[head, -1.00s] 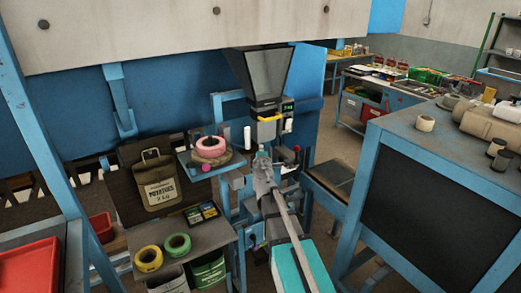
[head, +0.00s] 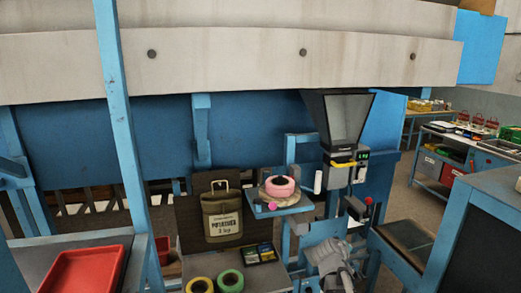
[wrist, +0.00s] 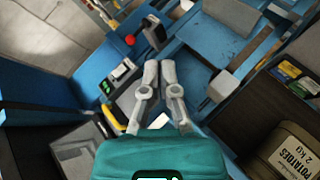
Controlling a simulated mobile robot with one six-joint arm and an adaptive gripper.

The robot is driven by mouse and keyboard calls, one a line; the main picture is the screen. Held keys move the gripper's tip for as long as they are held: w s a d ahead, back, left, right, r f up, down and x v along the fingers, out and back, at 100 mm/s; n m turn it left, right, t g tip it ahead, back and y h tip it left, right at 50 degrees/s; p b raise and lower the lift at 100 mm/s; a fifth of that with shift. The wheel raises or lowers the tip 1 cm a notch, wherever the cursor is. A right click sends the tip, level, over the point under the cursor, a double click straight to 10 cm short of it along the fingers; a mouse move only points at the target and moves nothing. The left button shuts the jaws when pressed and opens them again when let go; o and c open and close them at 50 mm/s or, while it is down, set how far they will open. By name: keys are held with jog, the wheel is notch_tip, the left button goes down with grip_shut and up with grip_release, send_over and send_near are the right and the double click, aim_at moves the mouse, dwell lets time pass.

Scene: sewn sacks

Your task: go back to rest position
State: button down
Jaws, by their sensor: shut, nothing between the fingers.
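My gripper (wrist: 159,66) shows in the wrist view with its two grey fingers close together, shut and empty. Below them is the teal body of my wrist. In the head view, grey parts of my arm show at the bottom, right of centre, in front of the weighing and filling station (head: 343,135). The fingertips cannot be made out clearly there. In the wrist view the fingers point over blue framework, and I cannot tell how far above it they are.
A potato sack (head: 222,215) hangs left of a small stand with a pink roll (head: 279,187); the sack also shows in the wrist view (wrist: 292,152). Yellow (head: 199,286) and green (head: 230,281) rolls lie below. A red tray (head: 88,270) is at left, a blue post (head: 120,120) nearby.

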jog(key=s+a+f+m+g+y+b, duration=0.1)
jog(key=s+a+f+g+y, duration=0.3)
jog(key=s, duration=0.5)
jog(key=s+a+f+m+g+y+b, duration=0.2)
jog(key=s+a+f+g, duration=0.3)
jog(key=s+a+f, duration=0.3)
notch_tip(320, 180, down, 2)
jog(key=shift+s+a+f+y+b, duration=0.1)
jog(key=shift+s+a+y+b, duration=0.25)
jog(key=shift+s+y+b, duration=0.45)
